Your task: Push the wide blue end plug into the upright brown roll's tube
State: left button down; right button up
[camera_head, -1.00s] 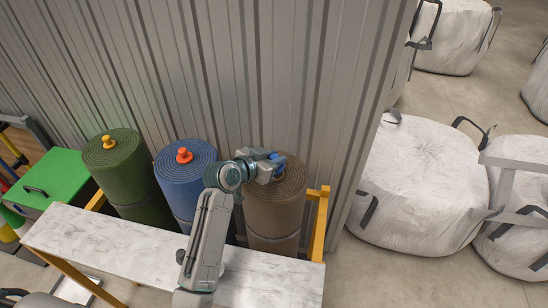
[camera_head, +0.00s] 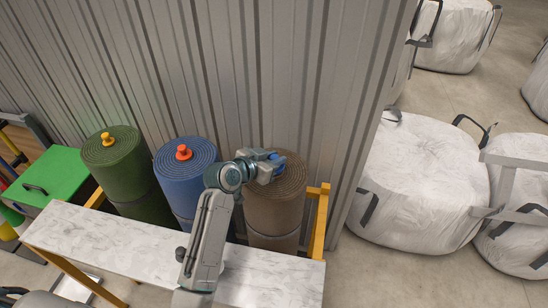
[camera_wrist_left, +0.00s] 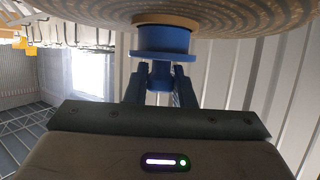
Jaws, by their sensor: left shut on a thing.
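The upright brown roll (camera_head: 275,213) stands at the right end of the row, its spiral top facing up. My left gripper (camera_head: 272,168) is over that top, shut on the wide blue end plug (camera_head: 280,156). In the left wrist view, the fingers (camera_wrist_left: 160,88) grip the plug's narrow knob. The plug's flange (camera_wrist_left: 163,55) and wide body (camera_wrist_left: 164,38) show between the fingers and the tan tube rim (camera_wrist_left: 165,20). The body's end meets the tube mouth; the flange is apart from the roll's face. How deep the plug sits is hidden. My right gripper is not in view.
A blue roll (camera_head: 184,165) with an orange plug and a green roll (camera_head: 112,150) with a yellow plug stand to the left. A marble-topped bench (camera_head: 110,240) runs in front. A yellow post (camera_head: 319,220) and a ribbed wall (camera_head: 230,70) are close to the brown roll.

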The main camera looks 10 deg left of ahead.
pick_arm(q)
jog(key=shift+f+b, duration=0.55)
jog(key=shift+f, duration=0.5)
jog(key=c, duration=1.1)
grip_release()
jog(key=shift+r, duration=0.1)
jog(key=shift+c, duration=0.2)
jog(key=shift+s+a+r, duration=0.1)
jog(key=shift+s+a, duration=0.2)
jog(key=shift+s, duration=0.2)
jog(key=b+v, duration=0.2)
jog(key=v, duration=0.6)
jog(key=shift+s+a+r+b, duration=0.15)
jog(key=shift+s+r+b, duration=0.05)
jog(key=shift+s+b, duration=0.1)
jog(key=shift+s+a+r, duration=0.15)
jog(key=shift+s+r, duration=0.1)
jog(key=shift+s, duration=0.1)
